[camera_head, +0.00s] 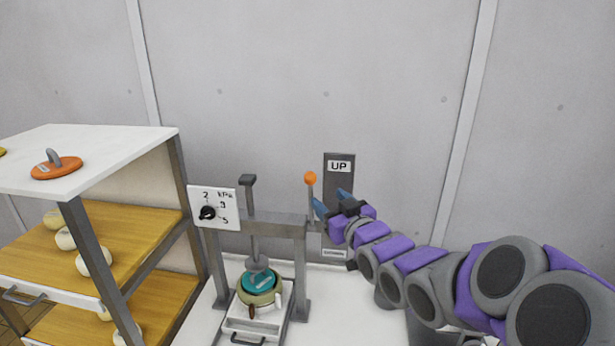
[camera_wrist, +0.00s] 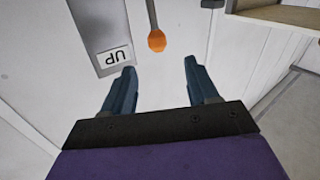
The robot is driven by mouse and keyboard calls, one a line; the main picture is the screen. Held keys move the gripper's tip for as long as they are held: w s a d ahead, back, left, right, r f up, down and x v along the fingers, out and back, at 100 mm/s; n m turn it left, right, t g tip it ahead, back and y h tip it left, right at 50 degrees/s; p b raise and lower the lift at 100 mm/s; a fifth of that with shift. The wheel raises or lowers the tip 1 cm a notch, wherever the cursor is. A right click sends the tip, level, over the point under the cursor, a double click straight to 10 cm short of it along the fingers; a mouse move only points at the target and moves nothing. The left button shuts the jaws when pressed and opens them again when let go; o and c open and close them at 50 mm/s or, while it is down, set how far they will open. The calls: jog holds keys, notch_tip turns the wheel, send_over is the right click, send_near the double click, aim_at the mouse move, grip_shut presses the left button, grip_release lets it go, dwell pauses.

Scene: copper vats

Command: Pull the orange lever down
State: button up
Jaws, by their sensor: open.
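The orange lever's round knob (camera_head: 310,178) stands at the top of a thin grey rod, upright in front of a dark wall plate (camera_head: 339,167) marked "UP". The knob also shows in the wrist view (camera_wrist: 156,40), ahead of my fingers and between their lines. My gripper (camera_head: 332,203) is open and empty, just right of the rod and a little below the knob in the head view. In the wrist view my two blue fingers (camera_wrist: 163,82) are spread wide, apart from the knob. The lower end of the rod is partly hidden.
A grey press frame (camera_head: 275,228) with a kPa dial (camera_head: 208,212) stands left of the lever. Under it, a pot with a teal lid (camera_head: 259,280) sits on a white drawer. A shelf with rounded pale items (camera_head: 66,238) and an orange lid (camera_head: 57,169) is at left.

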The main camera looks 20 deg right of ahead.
aim_at(315, 181)
jog(key=w, duration=0.3)
jog(key=w+d, duration=0.1)
jog(key=w, duration=0.6)
jog(key=shift+w+d+f, duration=0.1)
jog(key=shift+w+d, duration=0.1)
jog(key=shift+w, duration=0.05)
jog(key=w, duration=0.1)
jog(key=w+a, duration=0.1)
jog(key=w, duration=0.1)
jog(key=shift+w+d, duration=0.15)
jog(key=shift+w, duration=0.3)
jog(key=shift+d, duration=0.25)
jog(key=shift+c, duration=1.1)
jog(key=shift+a, duration=0.3)
jog(key=c, duration=0.4)
grip_shut()
